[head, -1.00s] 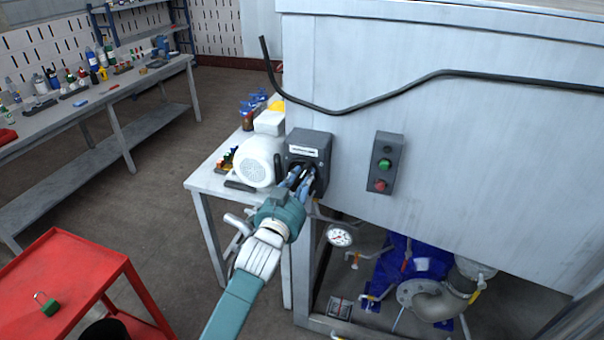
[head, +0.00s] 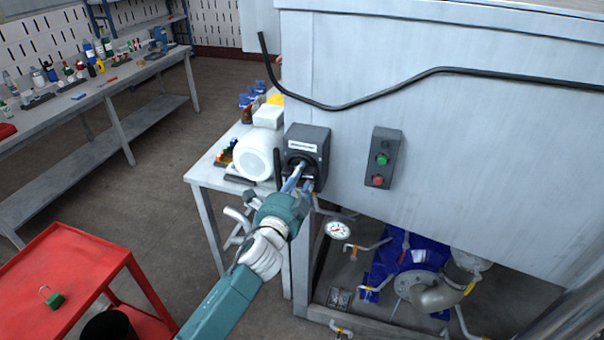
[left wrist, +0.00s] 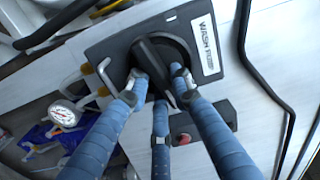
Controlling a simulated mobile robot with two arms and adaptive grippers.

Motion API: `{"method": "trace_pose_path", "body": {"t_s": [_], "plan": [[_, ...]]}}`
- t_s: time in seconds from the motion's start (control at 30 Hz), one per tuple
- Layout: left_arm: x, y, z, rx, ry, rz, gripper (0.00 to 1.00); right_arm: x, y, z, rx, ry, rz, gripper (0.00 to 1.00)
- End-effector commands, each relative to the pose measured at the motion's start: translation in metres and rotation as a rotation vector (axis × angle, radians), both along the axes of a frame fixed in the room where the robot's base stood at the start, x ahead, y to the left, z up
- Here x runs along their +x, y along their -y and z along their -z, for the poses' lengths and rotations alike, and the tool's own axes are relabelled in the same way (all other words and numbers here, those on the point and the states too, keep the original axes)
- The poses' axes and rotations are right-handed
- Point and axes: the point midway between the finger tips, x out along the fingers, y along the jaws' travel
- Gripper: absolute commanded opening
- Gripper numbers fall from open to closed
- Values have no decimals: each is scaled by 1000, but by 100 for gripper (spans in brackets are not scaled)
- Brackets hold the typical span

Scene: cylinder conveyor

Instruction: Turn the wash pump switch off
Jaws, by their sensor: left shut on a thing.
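The wash pump switch is a dark grey box (head: 321,140) on the side of the big metal cabinet. A white label is on its front, and in the left wrist view the label (left wrist: 207,45) reads as wash pump. Its black rotary handle (left wrist: 153,62) shows in the left wrist view, lying across the round black dial. My left gripper (head: 298,178) is at the front of the box. In the left wrist view its blue fingers (left wrist: 160,84) are closed around the handle. The fingers partly hide the handle in the head view. My right gripper is out of view.
A control box with green and red buttons (head: 383,158) is right of the switch. A red cart (head: 62,268) is at lower left.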

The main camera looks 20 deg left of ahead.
Motion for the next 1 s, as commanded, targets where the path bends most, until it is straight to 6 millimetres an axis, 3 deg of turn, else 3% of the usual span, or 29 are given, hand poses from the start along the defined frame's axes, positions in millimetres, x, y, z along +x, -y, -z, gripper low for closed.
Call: {"method": "trace_pose_path", "body": {"t_s": [0.33,0.93,0.97,1.0], "plan": [[0,-1,2,157,5,1,0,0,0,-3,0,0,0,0],[0,-1,2,193,6,0,0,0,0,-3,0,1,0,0],[0,-1,2,193,6,0,27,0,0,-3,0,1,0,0],[0,-1,2,192,6,0,35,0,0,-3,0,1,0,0]]}}
